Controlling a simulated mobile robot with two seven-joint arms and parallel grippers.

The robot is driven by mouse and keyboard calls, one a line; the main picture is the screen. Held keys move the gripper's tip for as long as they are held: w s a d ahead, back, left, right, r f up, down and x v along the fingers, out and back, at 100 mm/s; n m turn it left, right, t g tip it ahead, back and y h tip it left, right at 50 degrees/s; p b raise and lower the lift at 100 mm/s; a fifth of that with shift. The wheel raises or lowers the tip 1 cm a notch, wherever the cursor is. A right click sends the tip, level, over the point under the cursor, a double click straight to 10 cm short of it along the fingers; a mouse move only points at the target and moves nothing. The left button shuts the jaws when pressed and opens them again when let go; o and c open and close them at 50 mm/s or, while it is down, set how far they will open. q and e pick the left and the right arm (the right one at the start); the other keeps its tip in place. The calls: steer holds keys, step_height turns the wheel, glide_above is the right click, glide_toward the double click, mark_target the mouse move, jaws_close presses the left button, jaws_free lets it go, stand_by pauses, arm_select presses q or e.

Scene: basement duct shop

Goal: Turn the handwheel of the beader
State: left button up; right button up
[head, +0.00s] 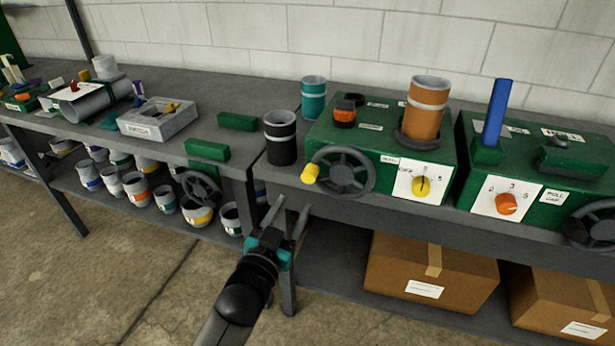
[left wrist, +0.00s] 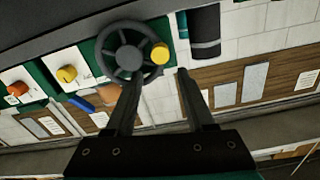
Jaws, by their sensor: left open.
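A green machine (head: 385,150), which looks like the beader though its labels are too small to read surely, stands on the bench. Its dark spoked handwheel (head: 343,171) faces front, with a yellow crank knob (head: 310,173) at the wheel's left. In the left wrist view the handwheel (left wrist: 127,50) and knob (left wrist: 160,53) lie just beyond my fingertips. My left gripper (head: 292,205) is open and empty, in front of the bench edge, below and left of the knob and apart from it. Its two fingers also show in the left wrist view (left wrist: 157,76). My right gripper is not in view.
A second green machine (head: 540,170) with a blue lever (head: 497,112) stands at right. A black can (head: 281,138) and a teal can (head: 314,97) stand left of the first machine. Cardboard boxes (head: 430,274) fill the space below. Another handwheel (head: 201,188) hangs at the left bench's front.

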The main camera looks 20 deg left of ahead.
mark_target(308, 179)
arm_select(q)
steer(key=w+b, duration=0.1)
steer(key=w, duration=0.5)
steer(key=w+b, duration=0.1)
steer(key=w, duration=0.4)
steer(key=shift+w+d, duration=0.2)
steer(key=shift+w, duration=0.15)
steer(key=shift+c, duration=0.2)
jaws_close()
stand_by(0.8)
